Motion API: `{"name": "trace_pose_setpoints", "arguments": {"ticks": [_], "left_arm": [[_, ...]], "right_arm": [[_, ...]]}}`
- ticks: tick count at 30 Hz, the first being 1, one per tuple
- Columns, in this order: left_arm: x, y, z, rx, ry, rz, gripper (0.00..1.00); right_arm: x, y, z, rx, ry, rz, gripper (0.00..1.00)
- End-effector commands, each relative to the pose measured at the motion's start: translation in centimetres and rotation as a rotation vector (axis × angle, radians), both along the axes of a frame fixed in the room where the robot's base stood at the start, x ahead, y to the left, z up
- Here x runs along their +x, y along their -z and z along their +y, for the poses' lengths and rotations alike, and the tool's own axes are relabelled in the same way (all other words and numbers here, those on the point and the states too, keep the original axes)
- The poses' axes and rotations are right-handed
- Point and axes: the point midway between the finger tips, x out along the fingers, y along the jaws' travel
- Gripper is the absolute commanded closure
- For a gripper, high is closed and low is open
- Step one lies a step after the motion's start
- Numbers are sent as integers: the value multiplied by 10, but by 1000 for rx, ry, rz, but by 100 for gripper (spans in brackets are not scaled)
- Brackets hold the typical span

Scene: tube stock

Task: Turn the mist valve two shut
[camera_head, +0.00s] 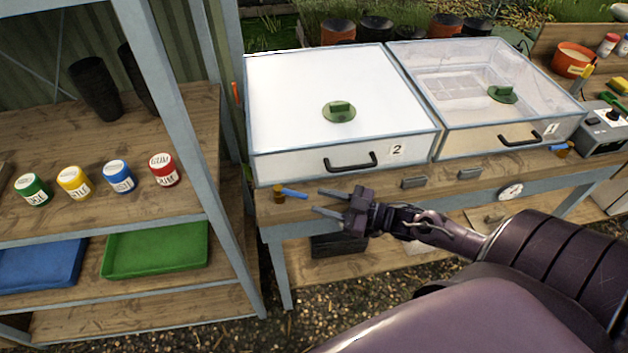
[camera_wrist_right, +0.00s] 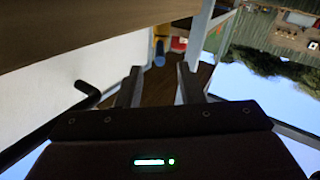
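Mist valve two is a small brass body (camera_head: 279,197) with a blue lever (camera_head: 294,193) on the bench's front edge, below the box marked 2 (camera_head: 300,166). The lever points right from the body, roughly along the edge. My right gripper (camera_head: 317,201) is open and empty just right of the lever, its fingers pointing left at it. In the right wrist view the blue lever (camera_wrist_right: 159,60) shows small beyond and between the open fingertips, apart from them. A similar blue-levered valve (camera_head: 562,149) sits below the box marked 1. My left gripper is out of view.
A black handle (camera_head: 351,162) sticks out of box 2 just above my right gripper. Grey clips (camera_head: 413,182) and a round gauge (camera_head: 510,192) are along the bench front. A shelf rack (camera_head: 190,130) with coloured jars stands to the left.

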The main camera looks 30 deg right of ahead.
Motion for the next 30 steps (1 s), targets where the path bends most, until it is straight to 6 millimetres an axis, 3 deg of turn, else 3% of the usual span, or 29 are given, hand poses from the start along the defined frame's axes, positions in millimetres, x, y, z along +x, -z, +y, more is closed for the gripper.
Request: {"name": "trace_pose_setpoints", "arguments": {"ticks": [8, 12, 16, 24, 30], "left_arm": [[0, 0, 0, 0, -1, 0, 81], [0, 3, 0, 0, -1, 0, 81], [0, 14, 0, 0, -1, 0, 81], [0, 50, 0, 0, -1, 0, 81], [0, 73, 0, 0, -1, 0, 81]], "right_arm": [[-2, -1, -2, 0, 0, -1, 66], [-4, 4, 4, -19, 6, -22, 83], [-12, 18, 25, -126, 50, -135, 100], [-47, 39, 90, -620, 331, -496, 100], [-76, 36, 109, -1082, 589, -580, 100]]}}
